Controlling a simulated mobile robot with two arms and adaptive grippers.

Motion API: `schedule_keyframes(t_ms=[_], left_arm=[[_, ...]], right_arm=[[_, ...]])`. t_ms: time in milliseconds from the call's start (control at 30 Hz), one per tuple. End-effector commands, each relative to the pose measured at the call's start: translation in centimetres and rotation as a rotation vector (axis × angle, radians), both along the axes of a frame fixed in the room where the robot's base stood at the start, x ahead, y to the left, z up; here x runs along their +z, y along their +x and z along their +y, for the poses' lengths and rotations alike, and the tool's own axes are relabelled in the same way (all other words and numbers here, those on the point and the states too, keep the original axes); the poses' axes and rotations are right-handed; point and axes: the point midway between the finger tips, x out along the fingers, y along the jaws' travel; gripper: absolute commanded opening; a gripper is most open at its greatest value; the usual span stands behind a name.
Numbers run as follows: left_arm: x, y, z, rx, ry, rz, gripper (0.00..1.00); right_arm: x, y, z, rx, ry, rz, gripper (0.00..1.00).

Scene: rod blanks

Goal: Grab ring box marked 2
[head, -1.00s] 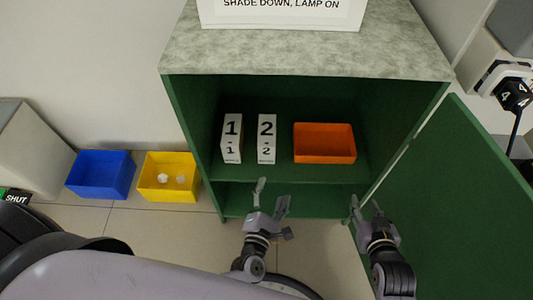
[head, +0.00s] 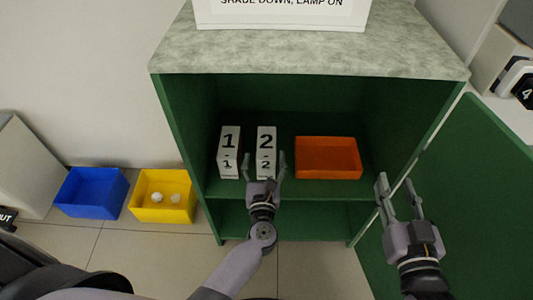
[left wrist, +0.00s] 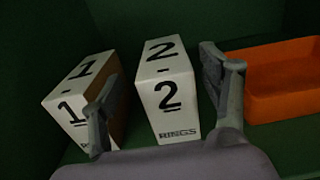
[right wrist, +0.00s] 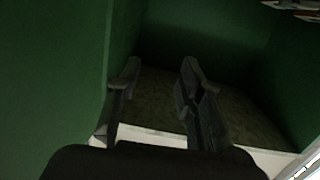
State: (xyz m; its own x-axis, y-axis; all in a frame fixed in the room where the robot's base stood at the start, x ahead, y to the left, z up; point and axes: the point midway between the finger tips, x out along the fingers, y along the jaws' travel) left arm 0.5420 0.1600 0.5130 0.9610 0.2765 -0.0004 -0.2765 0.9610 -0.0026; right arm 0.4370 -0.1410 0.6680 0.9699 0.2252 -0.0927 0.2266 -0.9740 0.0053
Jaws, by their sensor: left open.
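The white ring box marked 2 (head: 266,143) stands upright on the upper shelf of the green cabinet, and in the left wrist view the box (left wrist: 165,95) shows the word RINGS. My left gripper (head: 265,168) is open in front of it. In the left wrist view its fingers (left wrist: 165,100) are on either side of the box, with no clear contact. The white box marked 1 (head: 229,140) stands just left of it. My right gripper (head: 398,190) is open and empty near the cabinet's right side; its fingers (right wrist: 155,95) are apart in the right wrist view.
An orange tray (head: 328,157) sits on the shelf to the right of the boxes. The green cabinet door (head: 475,195) stands open at the right. A blue bin (head: 92,192) and a yellow bin (head: 163,208) holding small white pieces are on the floor at left.

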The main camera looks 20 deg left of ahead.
Motion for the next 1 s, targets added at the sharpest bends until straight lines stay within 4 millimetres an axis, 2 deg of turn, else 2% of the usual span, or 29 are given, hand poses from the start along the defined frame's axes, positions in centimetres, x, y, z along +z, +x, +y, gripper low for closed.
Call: schedule_keyframes(t_ms=[267,533,833,1000], left_arm=[[0.0,2.1,0.5,0.000,0.002,0.000,0.70],[0.0,5.9,1.2,0.000,0.003,0.000,0.70],[0.0,6.3,1.4,0.000,0.003,0.001,0.70],[0.0,6.3,1.4,0.000,0.003,0.001,0.59]], right_arm=[[0.9,0.2,0.2,0.003,0.013,-0.051,0.35],[3.3,0.3,0.6,0.012,0.047,-0.181,0.35],[3.8,0.2,0.6,0.013,0.052,-0.200,0.35],[3.8,0.3,0.6,0.013,0.052,-0.199,0.35]])
